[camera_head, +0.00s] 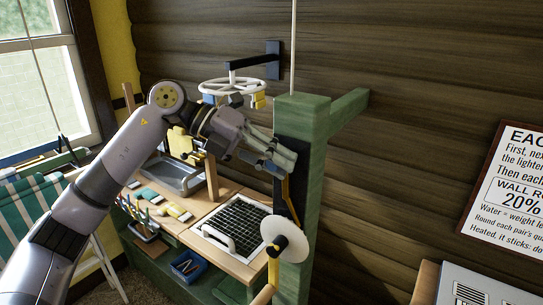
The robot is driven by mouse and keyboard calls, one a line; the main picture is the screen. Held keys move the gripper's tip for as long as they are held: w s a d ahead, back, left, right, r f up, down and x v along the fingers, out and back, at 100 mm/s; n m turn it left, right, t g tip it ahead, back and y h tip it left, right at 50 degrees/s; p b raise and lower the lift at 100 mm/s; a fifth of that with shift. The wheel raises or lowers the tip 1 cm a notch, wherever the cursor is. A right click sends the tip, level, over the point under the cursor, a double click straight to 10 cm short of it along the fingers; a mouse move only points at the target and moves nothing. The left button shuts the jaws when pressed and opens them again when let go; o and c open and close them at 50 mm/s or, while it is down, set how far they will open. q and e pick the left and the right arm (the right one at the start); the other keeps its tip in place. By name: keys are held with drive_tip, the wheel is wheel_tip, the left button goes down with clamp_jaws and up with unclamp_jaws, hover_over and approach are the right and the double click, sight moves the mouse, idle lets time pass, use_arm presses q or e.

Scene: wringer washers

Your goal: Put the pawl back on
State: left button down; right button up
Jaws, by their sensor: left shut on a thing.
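My left gripper (284,160) is shut at the dark plate (292,188) on the side of the green post (310,170). What it holds is mostly hidden by the fingers, and I cannot tell for sure that it is the pawl. A thin orange-yellow piece (285,190) shows just below the fingertips, against the dark plate. I cannot tell if it is in the grip or fixed to the plate. A white disc with a dark centre (288,242) is on the post lower down. My right gripper is not in view.
A wooden bench (195,212) bears a black grid (238,232), a grey tray (176,177) and small coloured blocks. A white handwheel (229,87) hangs on a wall bracket above my arm. A sign (510,185) is on the log wall at right.

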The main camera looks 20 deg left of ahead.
use_arm(q)
drive_tip(key=shift+s+d, duration=0.1)
drive_tip(key=shift+d, duration=0.2)
drive_tip(key=c, duration=1.4)
unclamp_jaws()
drive_tip(key=shift+a, duration=0.1)
drive_tip(key=v, duration=1.2)
